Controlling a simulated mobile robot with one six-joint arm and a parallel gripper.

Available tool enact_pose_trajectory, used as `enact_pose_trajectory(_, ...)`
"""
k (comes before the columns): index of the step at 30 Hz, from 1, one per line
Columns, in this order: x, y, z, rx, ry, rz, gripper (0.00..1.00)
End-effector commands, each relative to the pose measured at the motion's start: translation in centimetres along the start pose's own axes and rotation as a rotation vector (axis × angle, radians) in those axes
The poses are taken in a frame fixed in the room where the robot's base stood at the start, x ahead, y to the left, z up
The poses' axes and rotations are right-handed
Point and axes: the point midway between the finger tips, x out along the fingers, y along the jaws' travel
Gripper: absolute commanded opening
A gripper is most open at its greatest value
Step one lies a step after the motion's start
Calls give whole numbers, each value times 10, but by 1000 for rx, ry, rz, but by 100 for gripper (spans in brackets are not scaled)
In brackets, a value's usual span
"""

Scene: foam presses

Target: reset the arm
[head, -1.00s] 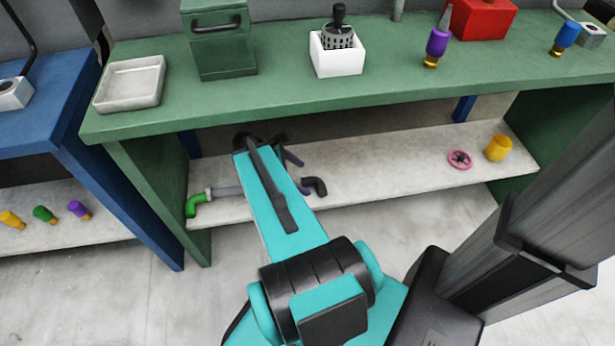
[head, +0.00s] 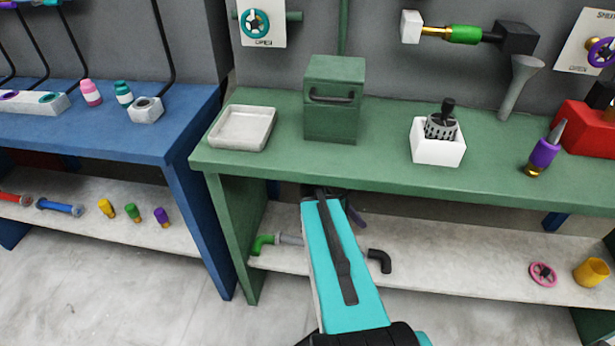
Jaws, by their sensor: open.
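My teal arm (head: 345,270) reaches from the bottom edge up to the front of the green bench. My gripper (head: 356,216) is at its far end, just below the bench top's front edge. Only small dark parts of it show, and the arm link hides most of it. It is open, and I see nothing held in it. A pipe with a green elbow (head: 263,244) lies on the lower shelf to its left. A black elbow (head: 379,260) lies on that shelf to its right.
The green bench top (head: 385,165) overhangs the pale lower shelf (head: 450,280). On it stand a white tray (head: 243,128), a green box (head: 333,105) and a white holder (head: 437,148). A pink handwheel (head: 543,274) and yellow cup (head: 592,272) lie on the shelf. A blue bench (head: 130,135) stands left.

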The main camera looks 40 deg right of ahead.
Motion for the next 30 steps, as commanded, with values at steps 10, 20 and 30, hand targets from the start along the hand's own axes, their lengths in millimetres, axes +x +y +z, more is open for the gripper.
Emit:
enact_pose_trajectory(10,-18,-6,-10,-45,-5,15,86)
enact_pose_trajectory(20,-45,-61,-62,-235,-19,10,86)
enact_pose_trajectory(30,-51,-152,-124,-275,47,-49,86)
